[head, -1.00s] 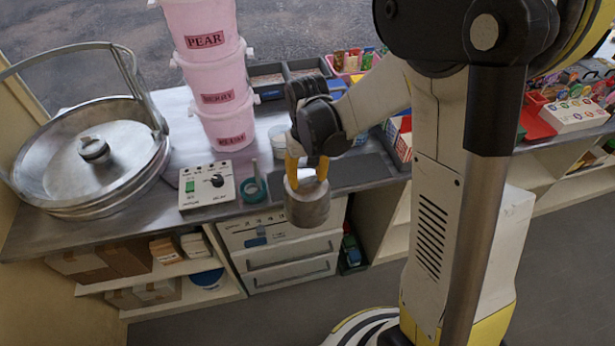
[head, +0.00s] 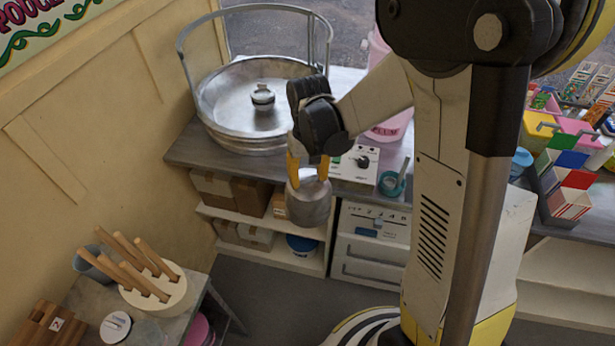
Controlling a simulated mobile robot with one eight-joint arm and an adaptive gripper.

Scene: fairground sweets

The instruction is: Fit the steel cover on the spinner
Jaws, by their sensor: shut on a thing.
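My gripper (head: 308,173) points down, its yellow fingers shut on the steel cover (head: 309,205), a dull grey cylinder. The cover hangs upright in the air, in front of the counter edge and shelves in this view. The spinner (head: 263,97) is the small round metal head in the middle of the wide steel pan (head: 240,146). The pan has a raised hoop rail and stands on the counter up and left of my gripper. The spinner is bare and clear of the cover. The fingertips' contact with the cover is partly hidden.
A pink tub (head: 385,130) is partly behind my arm. At lower left, a low table holds a round block (head: 172,292) with wooden sticks. The wall is at left.

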